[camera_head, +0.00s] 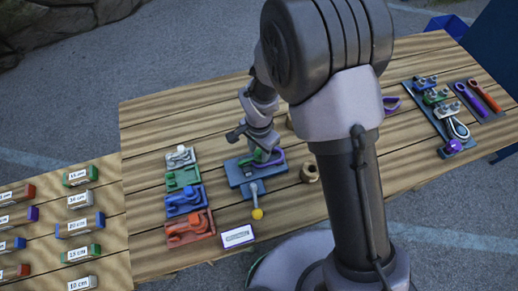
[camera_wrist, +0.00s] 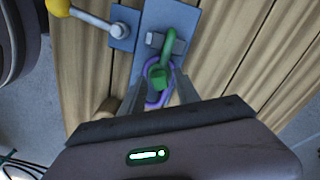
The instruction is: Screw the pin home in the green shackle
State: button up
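The green shackle (camera_wrist: 175,42) sits at a grey block on a blue plate (camera_wrist: 130,72). Its bright green pin head (camera_wrist: 157,77) faces my wrist camera. A purple link (camera_wrist: 160,98) passes just below the head. My gripper (camera_wrist: 162,75) points at the head, with one grey finger on each side; the fingers stand apart and I see a gap at the right. In the head view the shackle (camera_head: 257,156) shows small and green beside the purple link (camera_head: 275,160), partly hidden by my gripper (camera_head: 262,146). How deep the pin sits is hidden.
A lever with a yellow ball (camera_head: 257,213) sticks out from the plate's front. A white card (camera_head: 237,236) lies before it. Coloured fixtures (camera_head: 184,200) stand to the left. A brown spool-like piece (camera_head: 310,173) stands close on the right. Tools on a board (camera_head: 440,105) lie far right.

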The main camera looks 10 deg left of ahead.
jog(key=o, duration=0.6)
jog(key=shift+c, duration=0.2)
notch_tip(320, 180, up, 18)
jog(key=f+p, duration=0.1)
jog(key=p, duration=0.2)
jog(key=s+d+r+t+y+b, duration=0.1)
jog(key=s+d+r+t+b, duration=0.15)
jog(key=d+b, duration=0.65)
jog(key=s+d+f+n+t+y+b, duration=0.1)
jog(key=s+d+t+b, duration=0.2)
jog(key=s+d+b, duration=0.4)
jog(key=s+d, duration=0.3)
jog(key=shift+d+f+n, duration=0.15)
jog(key=shift+d+n, duration=0.15)
